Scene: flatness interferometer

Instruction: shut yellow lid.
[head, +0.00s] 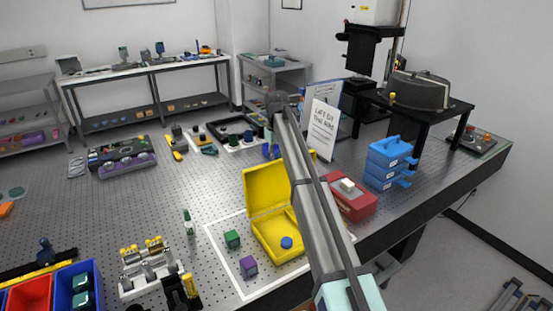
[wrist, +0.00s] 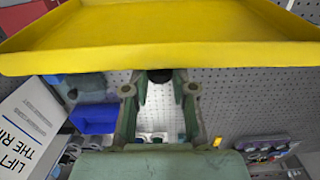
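The yellow case (head: 264,236) stands on the table in the head view, with its yellow lid (head: 263,189) raised nearly upright at the back. A blue round piece (head: 286,242) lies inside the case. My arm crosses in front of its right side and hides part of it. In the wrist view the yellow lid (wrist: 160,42) fills the top of the picture, close to the camera. My gripper (wrist: 160,88) is below its edge there, fingers apart with nothing seen between them. Whether the fingertips touch the lid is unclear. My gripper cannot be made out in the head view.
A green cube (head: 232,239) and a purple cube (head: 249,265) lie left of the case. A red box (head: 352,201) and blue stacked drawers (head: 389,163) stand to its right. A white sign (head: 323,129) stands behind. The perforated table left of the lid has free room.

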